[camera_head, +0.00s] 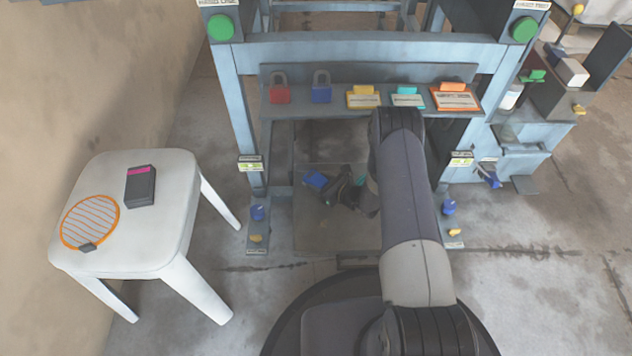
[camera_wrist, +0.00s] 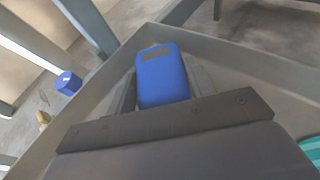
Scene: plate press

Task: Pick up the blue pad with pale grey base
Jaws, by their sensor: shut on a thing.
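The blue pad (camera_wrist: 163,82) is between the two fingers of my gripper (camera_wrist: 163,88) in the wrist view. It has a dark patch near its far end; its pale grey base is not clearly visible. In the head view the blue pad (camera_head: 317,180) shows at the left tip of my gripper (camera_head: 327,185), low inside the press frame, over the grey bed. My gripper is shut on the pad. I cannot tell whether the pad touches the bed. My arm hides part of the bed to the right.
A shelf (camera_head: 300,103) above holds a red padlock (camera_head: 279,94), a blue padlock (camera_head: 321,93) and several tagged pieces. Press posts (camera_head: 238,120) stand at both sides. A teal thing (camera_wrist: 312,150) lies at the wrist view's right edge. A white stool (camera_head: 120,240) stands left.

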